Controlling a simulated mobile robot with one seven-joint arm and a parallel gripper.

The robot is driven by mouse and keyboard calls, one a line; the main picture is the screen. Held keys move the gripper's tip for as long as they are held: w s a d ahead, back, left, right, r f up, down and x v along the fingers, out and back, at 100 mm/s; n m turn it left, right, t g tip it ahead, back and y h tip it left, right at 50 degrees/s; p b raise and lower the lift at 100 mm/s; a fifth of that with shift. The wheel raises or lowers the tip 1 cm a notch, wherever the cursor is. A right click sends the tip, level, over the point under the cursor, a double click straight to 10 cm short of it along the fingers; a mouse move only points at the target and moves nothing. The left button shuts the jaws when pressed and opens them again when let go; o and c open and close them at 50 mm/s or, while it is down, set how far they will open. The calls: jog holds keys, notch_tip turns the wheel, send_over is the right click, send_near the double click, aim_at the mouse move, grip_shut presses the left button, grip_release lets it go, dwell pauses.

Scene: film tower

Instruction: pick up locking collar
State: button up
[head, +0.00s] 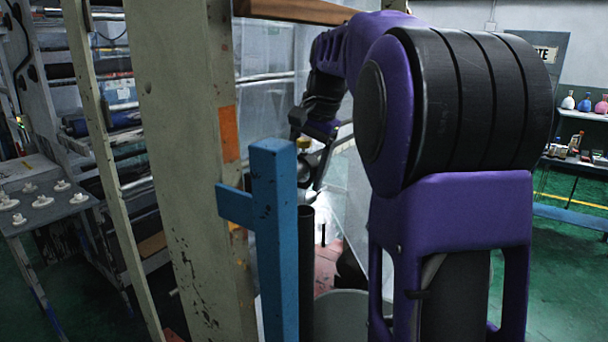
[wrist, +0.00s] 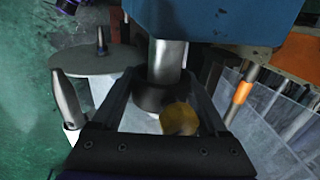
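In the wrist view, a dark round collar (wrist: 158,98) sits around an upright metal shaft (wrist: 167,62) below a blue block; I take it for the locking collar. A yellow brass-coloured knob (wrist: 180,119) is beside it. My gripper (wrist: 163,88) has its two dark fingers apart, one on each side of the collar. Whether the fingertips touch it is unclear. In the head view my gripper (head: 318,172) is small, partly behind the blue post, and the collar cannot be made out there.
A blue post with a side arm (head: 274,230) and a pale pillar (head: 185,150) stand close to my arm. A clear panel (wrist: 275,105) is to the right. White parts lie on a side table (head: 40,205).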

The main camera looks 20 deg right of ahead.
jog(key=c, duration=0.7)
jog(key=shift+r, duration=0.1)
jog(key=shift+d+r, duration=0.1)
jog(key=shift+r, duration=0.2)
jog(key=w+d+p, duration=0.1)
jog(key=w+d, duration=0.9)
jog(key=d, duration=0.4)
jog(key=shift+d, duration=0.35)
